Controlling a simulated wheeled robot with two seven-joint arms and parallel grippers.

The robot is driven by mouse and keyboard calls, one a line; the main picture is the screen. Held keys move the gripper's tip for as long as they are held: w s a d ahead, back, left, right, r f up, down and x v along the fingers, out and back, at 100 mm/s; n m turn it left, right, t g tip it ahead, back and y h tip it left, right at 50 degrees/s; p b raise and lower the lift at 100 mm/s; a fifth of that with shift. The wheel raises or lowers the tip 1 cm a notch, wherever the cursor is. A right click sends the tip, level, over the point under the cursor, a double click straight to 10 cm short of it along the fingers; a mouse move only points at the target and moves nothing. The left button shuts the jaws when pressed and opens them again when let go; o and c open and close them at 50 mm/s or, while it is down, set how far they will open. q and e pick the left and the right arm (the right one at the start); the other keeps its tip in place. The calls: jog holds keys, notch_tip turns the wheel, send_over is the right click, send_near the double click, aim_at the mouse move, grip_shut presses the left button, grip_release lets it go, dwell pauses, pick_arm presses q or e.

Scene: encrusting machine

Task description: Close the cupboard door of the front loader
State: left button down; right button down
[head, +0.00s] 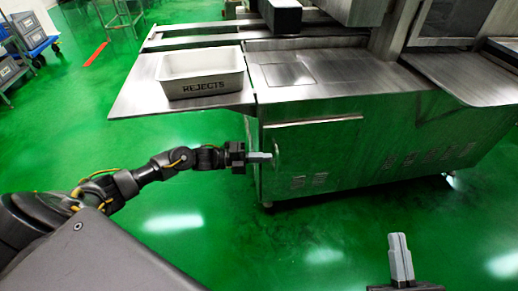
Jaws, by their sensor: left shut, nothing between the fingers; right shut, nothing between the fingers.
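The cupboard door (325,151) is a metal panel low on the front of the steel machine (420,125), with vent slots near its bottom. It looks flush or nearly flush with the front; I cannot tell whether a small gap remains. Its handle (277,149) is near the door's left edge. My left gripper (269,157) is shut and empty, its tips at or very close to the handle; I cannot tell whether they touch. My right gripper (398,240) is shut and empty, low in the view, pointing up, well apart from the door.
A white bin marked REJECTS (202,75) stands on a steel side shelf (135,98) that juts out left of the door, above my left forearm. Trolleys with grey crates (10,70) stand at the far left. The green floor (300,240) before the machine is clear.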

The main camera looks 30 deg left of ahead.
pick_arm(q)
jog(key=w+a+v, duration=0.1)
jog(key=v, duration=0.8)
jog(key=shift+w+a, duration=0.2)
jog(key=shift+a, duration=0.2)
